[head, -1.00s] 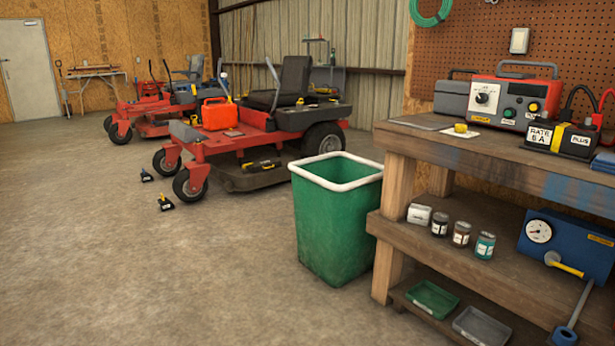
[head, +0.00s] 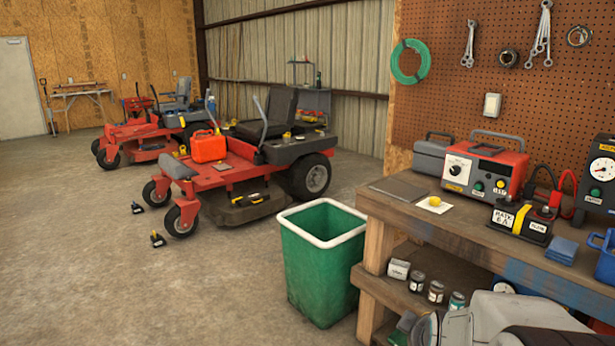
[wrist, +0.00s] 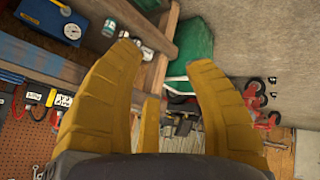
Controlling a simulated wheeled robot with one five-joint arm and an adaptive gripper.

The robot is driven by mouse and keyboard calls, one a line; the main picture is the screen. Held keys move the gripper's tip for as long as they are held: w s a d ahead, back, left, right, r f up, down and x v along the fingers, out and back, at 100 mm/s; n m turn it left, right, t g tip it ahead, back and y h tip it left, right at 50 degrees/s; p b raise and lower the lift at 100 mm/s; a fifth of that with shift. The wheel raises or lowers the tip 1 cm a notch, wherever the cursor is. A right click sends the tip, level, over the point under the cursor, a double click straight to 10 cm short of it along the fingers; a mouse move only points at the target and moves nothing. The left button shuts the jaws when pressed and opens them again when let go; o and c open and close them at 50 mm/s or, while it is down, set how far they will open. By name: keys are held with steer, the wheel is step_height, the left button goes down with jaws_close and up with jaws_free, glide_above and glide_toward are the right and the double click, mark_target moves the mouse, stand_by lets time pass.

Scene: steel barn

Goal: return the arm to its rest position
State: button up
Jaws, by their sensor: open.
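My gripper (wrist: 165,85) shows in the wrist view with its yellow fingers spread wide and nothing between them. Beyond the fingers are the bench edge and the green bin, with the scene rotated in that view. In the head view the gripper itself is not visible; a grey part of my arm shows at the lower right, in front of the workbench (head: 400,215). The arm covers part of the bench's lower shelf.
A green bin (head: 318,268) stands left of the bench. A red charger (head: 484,168), a battery (head: 523,218) and a yellow object (head: 435,201) sit on the bench top. Red mowers (head: 225,175) stand behind. The floor (head: 90,260) at left is mostly clear.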

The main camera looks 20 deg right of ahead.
steer(key=s+a+r+g+y+p, duration=0.1)
steer(key=s+a+r+y+p, duration=0.1)
steer(key=s+a+r+p, duration=0.4)
steer(key=s+a+r+g+y+p, duration=0.2)
steer(key=s+a+r+p, duration=0.4)
steer(key=a+r, duration=0.5)
steer(key=shift+s+a+r+p, duration=0.25)
steer(key=shift+a+p, duration=0.35)
steer(key=shift+a, duration=0.6)
